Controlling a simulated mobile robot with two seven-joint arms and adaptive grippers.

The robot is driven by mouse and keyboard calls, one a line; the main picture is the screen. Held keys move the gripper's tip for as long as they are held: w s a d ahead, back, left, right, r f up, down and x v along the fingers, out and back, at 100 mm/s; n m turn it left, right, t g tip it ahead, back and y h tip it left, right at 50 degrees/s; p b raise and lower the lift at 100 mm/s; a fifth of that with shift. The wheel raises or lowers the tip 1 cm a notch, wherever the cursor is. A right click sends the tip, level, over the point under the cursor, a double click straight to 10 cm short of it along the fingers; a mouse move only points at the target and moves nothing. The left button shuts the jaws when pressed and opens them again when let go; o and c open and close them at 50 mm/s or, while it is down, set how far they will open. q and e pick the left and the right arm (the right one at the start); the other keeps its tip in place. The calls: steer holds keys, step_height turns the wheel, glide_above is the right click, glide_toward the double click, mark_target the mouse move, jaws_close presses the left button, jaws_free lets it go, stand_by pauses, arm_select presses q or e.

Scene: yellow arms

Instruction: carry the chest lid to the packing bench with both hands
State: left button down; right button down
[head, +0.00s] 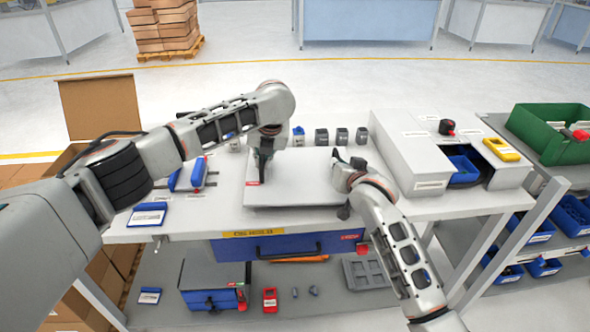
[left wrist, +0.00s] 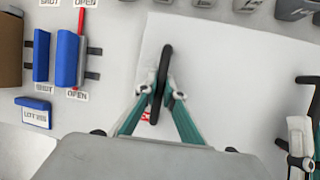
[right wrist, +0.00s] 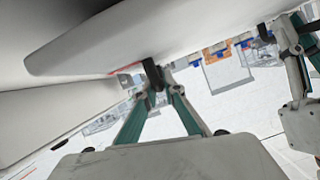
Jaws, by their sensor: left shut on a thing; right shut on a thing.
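The chest lid (head: 300,185) is a flat pale slab over the middle of the workbench. It fills much of the left wrist view (left wrist: 220,75), and its pale side shows in the right wrist view (right wrist: 110,40). My left gripper (head: 262,168) is shut on a black loop handle (left wrist: 162,78) at the lid's left side. My right gripper (head: 338,156) is shut on the black handle (right wrist: 153,75) at its right side; the wrist hides part of this. The lid looks about level. I cannot tell whether it is clear of the bench top.
A grey cabinet (head: 410,150) stands close to the lid's right. Small grey blocks (head: 340,136) line the back. Blue-handled fixtures (head: 198,174) stand at left. Shelving with a green crate (head: 545,135) is at far right. Open floor (head: 350,85) lies behind the bench.

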arm_select(q)
steer(key=shift+a+f, duration=0.1)
steer(key=shift+f, duration=0.55)
arm_select(e)
steer(key=shift+d+f, duration=0.1)
steer(key=shift+f, duration=0.6)
arm_select(q)
steer(key=c, duration=2.2)
jaws_free()
arm_select(e)
steer(key=c, duration=2.2)
jaws_free()
arm_select(q)
steer(key=shift+o, duration=0.2)
arm_select(e)
steer(key=shift+o, duration=0.3)
arm_select(q)
steer(key=v, duration=1.2)
arm_select(e)
steer(key=v, duration=1.2)
arm_select(q)
steer(key=shift+s+f, duration=0.1)
arm_select(e)
steer(key=shift+s, duration=0.1)
